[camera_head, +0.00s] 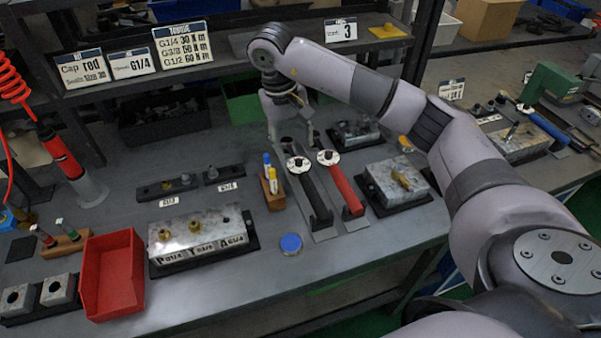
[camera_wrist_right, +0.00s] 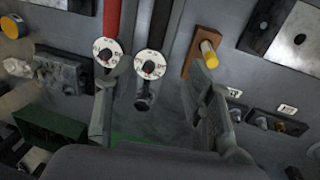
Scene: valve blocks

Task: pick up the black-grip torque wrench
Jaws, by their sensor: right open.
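The black-grip torque wrench (camera_head: 315,196) lies on a grey holder on the bench, its round white dial toward the back. In the right wrist view, its white dial (camera_wrist_right: 150,64) and dark head show between the fingers. My right gripper (camera_head: 290,138) is open and empty, pointing down just behind the dial; it also shows in the right wrist view (camera_wrist_right: 152,82). I cannot tell its exact height above the wrench head. The red-grip torque wrench (camera_head: 345,188) lies parallel on the right; its dial (camera_wrist_right: 107,52) is close to one finger. My left gripper is not in view.
A wooden block with markers (camera_head: 272,196) stands close left of the black wrench. A valve block (camera_head: 396,184) sits on the right, another (camera_head: 200,238) on the left. A blue round lid (camera_head: 291,243) lies in front. A shelf (camera_head: 250,62) runs behind my gripper.

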